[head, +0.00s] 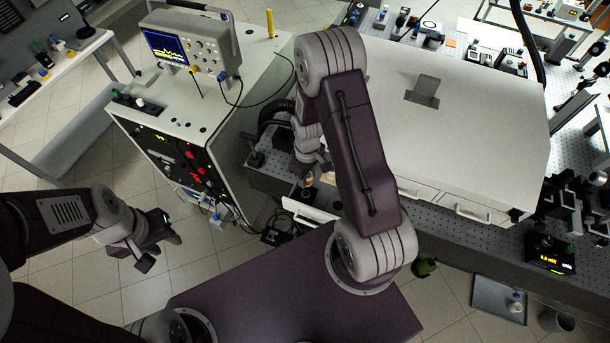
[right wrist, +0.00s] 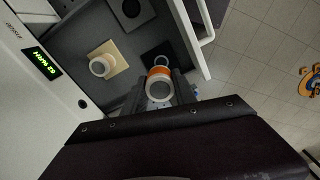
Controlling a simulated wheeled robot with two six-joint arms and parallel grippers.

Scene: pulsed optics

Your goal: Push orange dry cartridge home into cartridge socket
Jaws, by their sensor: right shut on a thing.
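The orange dry cartridge (right wrist: 159,74) shows in the right wrist view as an orange band with a pale round end facing the camera. My right gripper (right wrist: 160,88) is shut on it, with dark fingers on both sides. A dark square plate (right wrist: 158,51) with a pale ring lies just beyond the cartridge; the cartridge hides part of it, and I cannot tell whether it is inside a socket. In the head view the cartridge (head: 308,181) is a small orange spot beside my right gripper (head: 304,188), largely hidden by my arm. My left gripper (head: 159,243) is open and empty above the floor.
A white cylinder (right wrist: 100,66) stands on a beige square, near another dark square with a round hole (right wrist: 131,9). An open drawer front (right wrist: 193,38) is close on the right. A white housing (head: 470,130) and instrument cart (head: 185,110) flank my right arm.

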